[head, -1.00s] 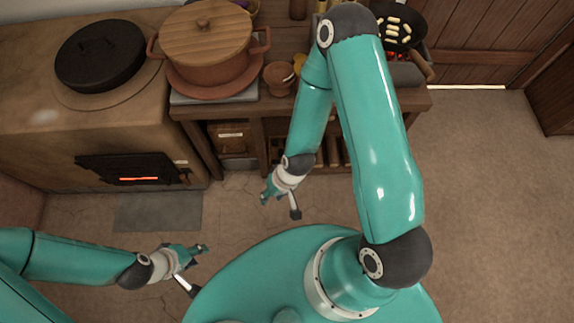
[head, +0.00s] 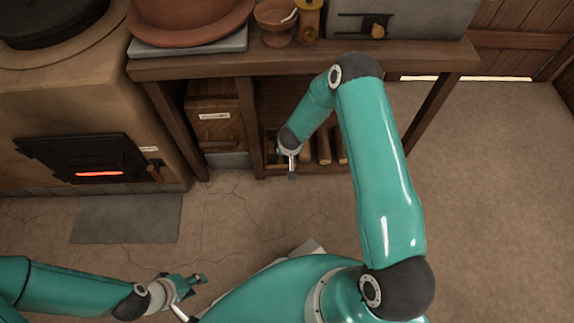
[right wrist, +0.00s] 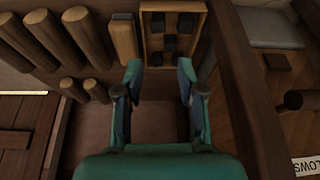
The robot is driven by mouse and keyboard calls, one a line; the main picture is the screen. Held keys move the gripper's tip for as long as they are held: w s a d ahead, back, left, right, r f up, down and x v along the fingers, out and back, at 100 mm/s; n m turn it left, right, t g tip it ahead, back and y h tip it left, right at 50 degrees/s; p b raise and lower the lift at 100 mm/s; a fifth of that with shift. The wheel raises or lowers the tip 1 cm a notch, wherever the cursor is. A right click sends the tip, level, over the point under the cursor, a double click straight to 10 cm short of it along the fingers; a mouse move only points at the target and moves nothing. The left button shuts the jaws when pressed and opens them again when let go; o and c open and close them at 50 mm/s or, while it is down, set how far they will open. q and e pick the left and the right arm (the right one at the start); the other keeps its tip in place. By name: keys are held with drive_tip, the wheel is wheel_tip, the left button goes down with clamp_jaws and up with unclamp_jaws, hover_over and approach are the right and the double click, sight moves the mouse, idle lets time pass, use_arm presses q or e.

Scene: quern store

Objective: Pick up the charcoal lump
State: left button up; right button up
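Several dark blocky lumps that look like charcoal (right wrist: 172,43) lie in a small light wooden tray (right wrist: 203,38) at the upper middle of the right wrist view. My right gripper (right wrist: 160,78) is open and empty, its two fingers apart just short of the tray. In the head view my right gripper (head: 291,166) is low at the front of the bench's lower shelf, and the lumps are mostly hidden there. My left gripper (head: 193,295) is open and empty above the floor at the lower left, far from the lumps.
A drawer-like wooden box (head: 214,117) is left of the shelf opening. The wooden bench top (head: 215,68) overhangs it. A stove with a glowing firebox (head: 98,173) is at left. The floor at right (head: 480,220) is clear.

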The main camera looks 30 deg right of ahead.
drive_tip(key=b+x, duration=0.4)
drive_tip(key=x, duration=0.7)
drive_tip(key=shift+w+d+f, duration=0.15)
drive_tip(key=shift+w+f, duration=0.05)
drive_tip(key=shift+f, duration=0.1)
drive_tip(key=b+x, duration=0.3)
drive_tip(key=x, duration=0.1)
drive_tip(key=shift+d, duration=0.1)
drive_tip(key=shift+w+d+f+b, duration=0.15)
drive_tip(key=shift+w+f+b, duration=0.05)
drive_tip(key=shift+f+b, duration=0.3)
drive_tip(key=shift+c, duration=0.3)
drive_tip(key=c, duration=0.4)
